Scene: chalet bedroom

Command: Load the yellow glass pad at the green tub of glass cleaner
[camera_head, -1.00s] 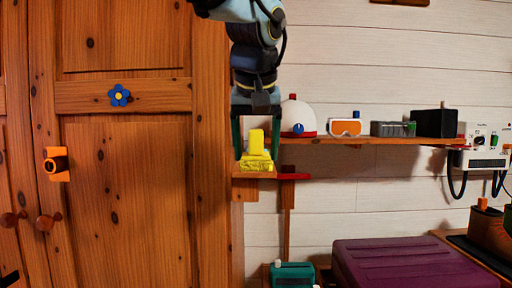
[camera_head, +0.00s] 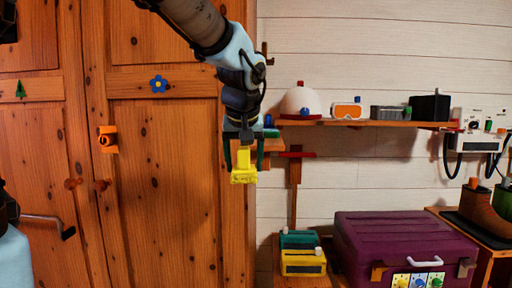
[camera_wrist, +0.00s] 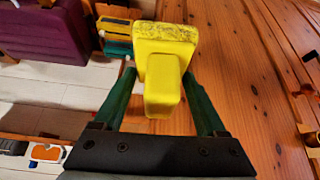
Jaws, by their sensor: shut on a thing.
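The yellow glass pad (camera_head: 244,172) is held by its block-shaped grip between the green fingers of my gripper (camera_head: 244,153). It hangs in the air in front of the wardrobe's right edge, with its wider face downward. In the wrist view the pad (camera_wrist: 165,48) fills the space between the fingertips of my gripper (camera_wrist: 160,82), and its face has dark speckles. The green tub (camera_head: 298,239) stands low to the right, behind a yellow tub (camera_head: 303,263). The green tub (camera_wrist: 118,47) also shows in the wrist view, partly hidden. My gripper is well above both tubs and apart from them.
A wooden wardrobe (camera_head: 165,190) fills the left. A wall shelf (camera_head: 350,123) holds a white cap (camera_head: 300,102), goggles (camera_head: 347,110) and boxes. A purple case (camera_head: 400,235) stands right of the tubs.

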